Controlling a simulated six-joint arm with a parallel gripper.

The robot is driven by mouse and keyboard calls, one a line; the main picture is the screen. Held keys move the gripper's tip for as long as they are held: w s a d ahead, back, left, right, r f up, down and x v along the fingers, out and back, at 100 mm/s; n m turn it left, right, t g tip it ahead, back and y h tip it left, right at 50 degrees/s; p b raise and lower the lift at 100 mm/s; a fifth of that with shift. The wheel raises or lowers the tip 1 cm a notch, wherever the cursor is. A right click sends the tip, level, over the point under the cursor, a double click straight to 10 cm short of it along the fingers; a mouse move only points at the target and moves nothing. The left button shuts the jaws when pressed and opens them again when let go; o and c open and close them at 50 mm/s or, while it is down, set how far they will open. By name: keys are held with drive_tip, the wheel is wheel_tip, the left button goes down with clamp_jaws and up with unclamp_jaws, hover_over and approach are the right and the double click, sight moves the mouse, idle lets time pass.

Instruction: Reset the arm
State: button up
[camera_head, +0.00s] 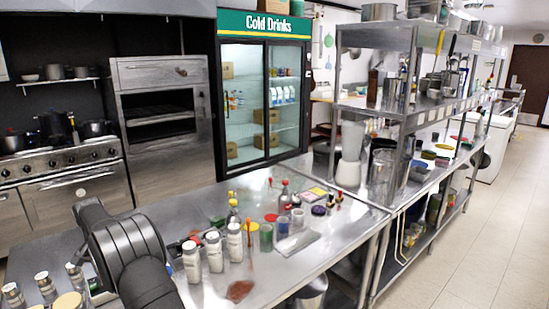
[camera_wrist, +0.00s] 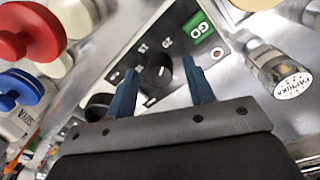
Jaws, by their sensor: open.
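My gripper (camera_wrist: 159,66) is open in the wrist view, its two blue fingers apart with nothing held between them. A green GO button (camera_wrist: 198,26) is above and to the right of the knob. I cannot tell how far the fingers are from the panel. In the head view my dark arm reaches over the steel counter (camera_head: 335,262) at the lower left, and the gripper itself is hidden.
A paprika shaker (camera_wrist: 290,80) is right of the fingers in the wrist view; red (camera_wrist: 28,32) and blue (camera_wrist: 20,90) round-topped items are at left. In the head view, several white-labelled shakers (camera_head: 214,250) and a dark bottle (camera_head: 284,195) crowd the counter. Its front right is clearer.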

drive_tip(key=shift+n, duration=0.6)
drive_tip(key=o, duration=1.1)
drive_tip(key=s+d+r+n+t+y, duration=0.2)
drive_tip(key=s+d+r, duration=0.1)
drive_tip(key=d+r, duration=0.8)
drive_tip(key=s+d+r+n+t+y, duration=0.1)
drive_tip(key=s+d+r+n+y, duration=0.15)
drive_tip(key=d+r, duration=0.9)
drive_tip(key=shift+h, duration=0.35)
drive_tip(key=x, duration=0.3)
drive_tip(key=d+x, duration=0.1)
drive_tip(key=x, duration=0.3)
drive_tip(key=d+f+x, duration=0.1)
drive_tip(key=x, duration=0.3)
drive_tip(key=shift+s+d+f, duration=0.1)
drive_tip(key=shift+s+d, duration=0.05)
drive_tip(key=shift+s, duration=0.05)
